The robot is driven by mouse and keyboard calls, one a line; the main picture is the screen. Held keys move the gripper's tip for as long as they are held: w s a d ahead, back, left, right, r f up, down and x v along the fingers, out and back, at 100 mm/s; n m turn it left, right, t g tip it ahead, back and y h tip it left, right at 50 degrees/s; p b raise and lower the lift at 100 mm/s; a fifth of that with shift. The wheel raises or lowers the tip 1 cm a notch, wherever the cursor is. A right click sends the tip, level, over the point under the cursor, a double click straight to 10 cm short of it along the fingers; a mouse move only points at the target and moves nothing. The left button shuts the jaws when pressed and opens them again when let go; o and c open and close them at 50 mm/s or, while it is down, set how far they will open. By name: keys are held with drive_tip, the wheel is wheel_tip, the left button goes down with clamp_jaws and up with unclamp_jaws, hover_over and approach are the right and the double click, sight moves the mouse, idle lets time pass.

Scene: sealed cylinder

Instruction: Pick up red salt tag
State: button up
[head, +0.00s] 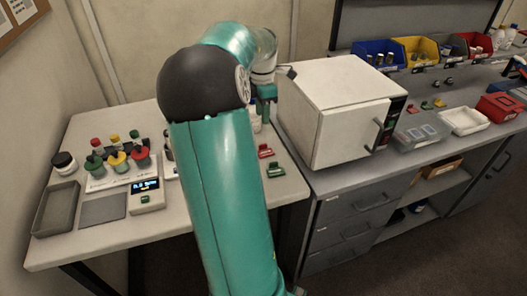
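A small red tag (265,151) lies on the white table (290,188), right of my teal arm, with a green tag (275,169) just in front of it. Any writing on the tags is too small to read. Another small red tag-like piece (426,106) lies on the grey bench to the right, between green ones. My gripper (268,103) is beyond my arm's elbow, above the far right part of the white table and apart from the red tag. It is small and partly hidden, so its finger opening cannot be made out.
A white oven-like box (340,110) stands on the grey bench close to my gripper's right. Jars with coloured caps, a scale with a display (146,194) and a grey tray (56,208) fill the table's left. Coloured bins (421,50) line the bench's back.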

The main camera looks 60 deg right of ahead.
sight(263, 145)
wheel_tip(263, 145, down, 12)
drive_tip(key=shift+s+f, duration=0.1)
clamp_jaws()
idle(0.4)
